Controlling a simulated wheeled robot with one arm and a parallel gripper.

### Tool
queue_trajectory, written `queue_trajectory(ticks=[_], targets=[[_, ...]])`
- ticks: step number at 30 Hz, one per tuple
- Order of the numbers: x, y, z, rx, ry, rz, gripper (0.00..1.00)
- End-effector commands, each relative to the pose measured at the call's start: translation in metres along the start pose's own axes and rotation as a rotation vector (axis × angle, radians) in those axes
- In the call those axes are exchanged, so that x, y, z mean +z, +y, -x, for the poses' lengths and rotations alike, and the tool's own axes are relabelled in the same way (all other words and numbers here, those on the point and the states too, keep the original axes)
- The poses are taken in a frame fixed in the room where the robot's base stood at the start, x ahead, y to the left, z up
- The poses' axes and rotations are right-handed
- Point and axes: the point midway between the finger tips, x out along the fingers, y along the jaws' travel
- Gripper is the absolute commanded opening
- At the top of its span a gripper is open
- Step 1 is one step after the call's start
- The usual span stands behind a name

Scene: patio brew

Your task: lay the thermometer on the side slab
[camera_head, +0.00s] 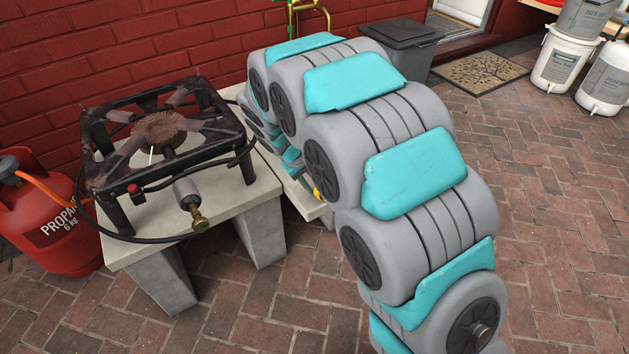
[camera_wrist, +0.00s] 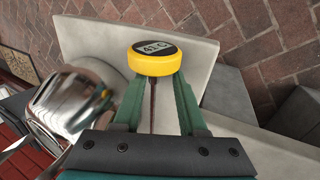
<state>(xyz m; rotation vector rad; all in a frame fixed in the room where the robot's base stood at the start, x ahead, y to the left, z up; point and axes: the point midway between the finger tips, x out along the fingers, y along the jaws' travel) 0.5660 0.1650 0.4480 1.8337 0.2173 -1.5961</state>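The thermometer has a round yellow head (camera_wrist: 157,64) with a grey display and a thin dark stem (camera_wrist: 152,105), seen in the wrist view. My gripper (camera_wrist: 158,82) has its green fingers apart, one on each side of the stem, with clear gaps to it. The fingertips reach the head's near edge; whether they touch it is hard to tell. The pale side slab (camera_wrist: 85,40) lies below. I cannot tell whether the thermometer rests on it. In the head view, a slab edge (camera_head: 305,205) and a speck of yellow show beside my arm, which hides the rest.
A shiny metal pot (camera_wrist: 75,100) stands close left in the wrist view. In the head view, a black gas burner (camera_head: 160,140) sits on a concrete bench (camera_head: 215,215), with a red propane cylinder (camera_head: 50,215) at its left. White buckets (camera_head: 562,60) stand far right. Brick paving is open at right.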

Motion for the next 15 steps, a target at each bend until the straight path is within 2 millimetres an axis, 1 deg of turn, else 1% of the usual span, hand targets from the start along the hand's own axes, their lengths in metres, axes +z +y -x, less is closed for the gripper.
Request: queue_trajectory(ticks=[1, 3, 11, 15], targets=[[0.0, 0.0, 0.0, 0.0, 0.0, 0.0, 0.48], [0.0, 0.0, 0.0, 0.0, 0.0, 0.0, 0.54], [-0.0001, -0.0001, 0.0007, 0.0, 0.0, 0.0, 0.54], [-0.001, 0.0001, 0.0082, 0.0, 0.003, 0.0, 0.54]])
